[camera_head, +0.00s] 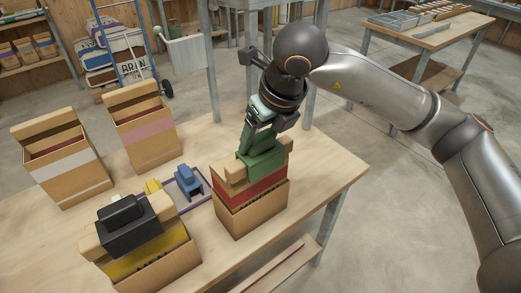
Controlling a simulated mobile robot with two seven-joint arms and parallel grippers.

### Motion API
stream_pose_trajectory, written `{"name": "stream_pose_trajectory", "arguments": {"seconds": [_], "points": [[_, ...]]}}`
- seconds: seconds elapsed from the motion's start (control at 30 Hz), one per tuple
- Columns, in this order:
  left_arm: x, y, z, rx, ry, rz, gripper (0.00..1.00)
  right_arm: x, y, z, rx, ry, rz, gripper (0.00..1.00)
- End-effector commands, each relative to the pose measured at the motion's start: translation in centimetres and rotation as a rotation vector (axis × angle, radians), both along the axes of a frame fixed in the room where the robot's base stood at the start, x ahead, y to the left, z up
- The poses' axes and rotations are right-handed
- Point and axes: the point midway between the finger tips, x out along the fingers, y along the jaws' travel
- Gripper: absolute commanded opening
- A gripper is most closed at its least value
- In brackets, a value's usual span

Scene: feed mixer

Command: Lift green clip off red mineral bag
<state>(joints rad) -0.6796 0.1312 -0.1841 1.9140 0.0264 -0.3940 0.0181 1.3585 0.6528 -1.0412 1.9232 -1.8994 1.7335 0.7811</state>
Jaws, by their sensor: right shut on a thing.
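The red mineral bag (248,212) stands upright near the front right of the table, tan with a red band and a folded tan top. The green clip (263,160) sits over the top of this bag. My right gripper (259,128) reaches down from above and is shut on the upper part of the green clip. The fingertips partly blend with the clip, so the exact grip is hard to see. I cannot tell whether the clip still touches the bag top. My left gripper is not in view.
A bag with a yellow band (150,258) and a black clip (128,224) stands front left. A purple tray (207,200) holds a blue clip (188,183) and a yellow clip (153,187). Open white-band (70,172) and pink-band (148,140) bags stand behind. The right table edge is clear.

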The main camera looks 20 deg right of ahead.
Motion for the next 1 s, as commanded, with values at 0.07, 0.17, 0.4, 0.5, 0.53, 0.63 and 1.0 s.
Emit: {"name": "stream_pose_trajectory", "arguments": {"seconds": [0.07, 0.17, 0.4, 0.5, 0.53, 0.63, 1.0], "points": [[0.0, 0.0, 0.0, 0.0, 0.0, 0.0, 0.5, 0.0, 0.0, 0.0, 0.0, -0.001, 0.0, 0.21], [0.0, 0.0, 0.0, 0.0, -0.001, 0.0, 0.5, 0.0, 0.0, 0.0, 0.0, -0.001, 0.0, 0.21], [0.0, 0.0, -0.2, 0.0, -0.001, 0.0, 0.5, 0.1, 0.1, 2.3, 0.001, -0.005, 0.001, 0.21], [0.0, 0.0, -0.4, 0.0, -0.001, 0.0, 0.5, 0.1, 0.1, 4.4, 0.002, -0.007, 0.0, 0.21], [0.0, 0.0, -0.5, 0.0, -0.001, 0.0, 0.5, 0.1, 0.1, 5.0, 0.002, -0.006, 0.0, 0.21], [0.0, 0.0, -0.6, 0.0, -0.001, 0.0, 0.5, 0.1, 0.0, 7.1, 0.002, -0.006, -0.001, 0.21], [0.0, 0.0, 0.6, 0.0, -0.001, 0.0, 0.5, 0.0, 0.0, 11.6, 0.001, -0.002, 0.0, 0.21]]}}
